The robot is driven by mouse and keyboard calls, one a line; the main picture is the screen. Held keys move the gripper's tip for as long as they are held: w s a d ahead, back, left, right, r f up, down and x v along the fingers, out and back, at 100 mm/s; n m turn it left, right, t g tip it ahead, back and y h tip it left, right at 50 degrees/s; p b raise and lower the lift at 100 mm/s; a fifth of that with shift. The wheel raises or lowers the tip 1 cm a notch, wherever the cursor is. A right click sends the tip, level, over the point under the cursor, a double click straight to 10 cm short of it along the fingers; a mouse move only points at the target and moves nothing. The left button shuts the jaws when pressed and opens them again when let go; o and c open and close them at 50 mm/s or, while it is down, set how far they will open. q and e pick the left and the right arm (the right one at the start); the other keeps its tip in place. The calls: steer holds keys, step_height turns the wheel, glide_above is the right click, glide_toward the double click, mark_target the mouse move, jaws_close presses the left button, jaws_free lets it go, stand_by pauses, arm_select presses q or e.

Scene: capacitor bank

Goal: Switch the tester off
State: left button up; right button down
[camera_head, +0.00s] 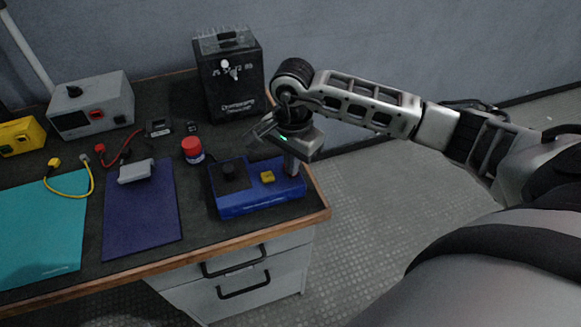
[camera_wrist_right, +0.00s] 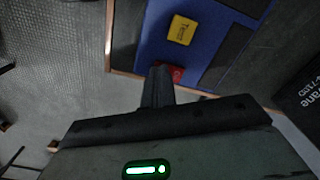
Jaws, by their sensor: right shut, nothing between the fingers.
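A blue box-shaped device (camera_head: 262,206), which I take to be the tester, sits near the right front corner of the dark bench. On its top are a black block (camera_head: 235,176) and a yellow button (camera_head: 267,177). In the right wrist view the blue top (camera_wrist_right: 207,58), the yellow button (camera_wrist_right: 181,29) and a red part (camera_wrist_right: 169,71) show. My right gripper (camera_head: 292,170) is shut and empty, pointing down over the device's right end. Its fingertips (camera_wrist_right: 158,72) appear at the red part and partly cover it; I cannot tell whether they touch. My left gripper is not in view.
A black case (camera_head: 233,95) stands behind the device. A red-capped jar (camera_head: 192,150), a purple mat (camera_head: 140,220) and a grey box (camera_head: 92,108) are to the left. The bench's wooden edge (camera_head: 322,200) is close on the right, with open floor beyond.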

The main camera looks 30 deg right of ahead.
steer(key=shift+f, duration=0.1)
steer(key=shift+r+p, duration=2.15)
steer(key=shift+r, duration=1.35)
